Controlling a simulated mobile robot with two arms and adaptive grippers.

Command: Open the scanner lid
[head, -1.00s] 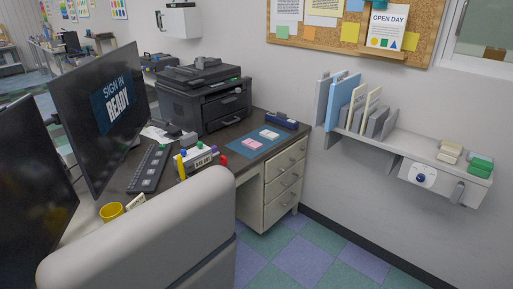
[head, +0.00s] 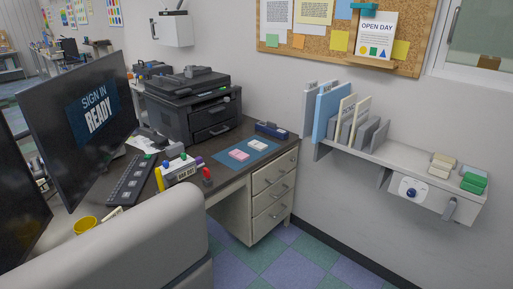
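A black printer with a scanner on top (head: 190,112) stands at the back of the dark desk, against the wall. Its scanner lid (head: 188,83) is the flat dark top and looks closed. A small dark raised part sits on top of the lid. Neither of my grippers shows in the head view, so nothing can be told of what they hold.
Two monitors (head: 85,125), a keyboard (head: 132,180) and a yellow mug (head: 86,225) are on the desk (head: 225,177). A pale rounded chair back or panel (head: 150,235) fills the front. A wall shelf (head: 390,157) holds upright folders. The checkered floor (head: 285,255) by the drawers is clear.

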